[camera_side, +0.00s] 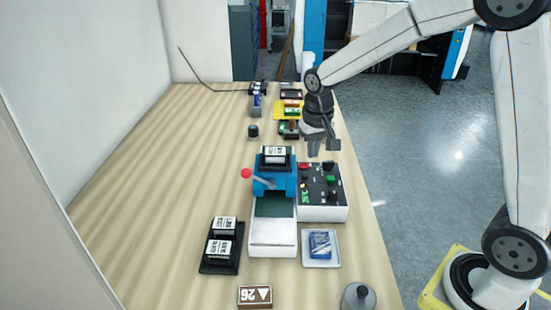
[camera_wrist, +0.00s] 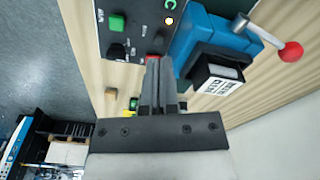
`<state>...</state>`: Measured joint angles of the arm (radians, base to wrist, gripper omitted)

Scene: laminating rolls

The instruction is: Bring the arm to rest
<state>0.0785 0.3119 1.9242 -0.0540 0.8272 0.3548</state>
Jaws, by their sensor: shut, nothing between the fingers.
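My gripper (camera_side: 314,148) is shut and empty. In the side view it hangs above the far end of the control box (camera_side: 322,212), apart from the table. In the wrist view my gripper (camera_wrist: 153,62) shows its two fingers together, pointing toward the control box (camera_wrist: 122,43) with its green button. The blue laminating machine (camera_side: 272,180) stands just left of the control box, with a red-knobbed lever (camera_side: 246,173) and a black-and-white roll (camera_side: 274,154) on top. The blue machine also shows in the wrist view (camera_wrist: 205,32), right of the fingers.
A black holder with two labelled rolls (camera_side: 222,250) stands front left. A tray with a blue packet (camera_side: 320,246) lies front right. A sign block (camera_side: 255,296) and a grey knobbed weight (camera_side: 358,296) are nearest. Several small items (camera_side: 288,110) stand behind. The table's left side is clear.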

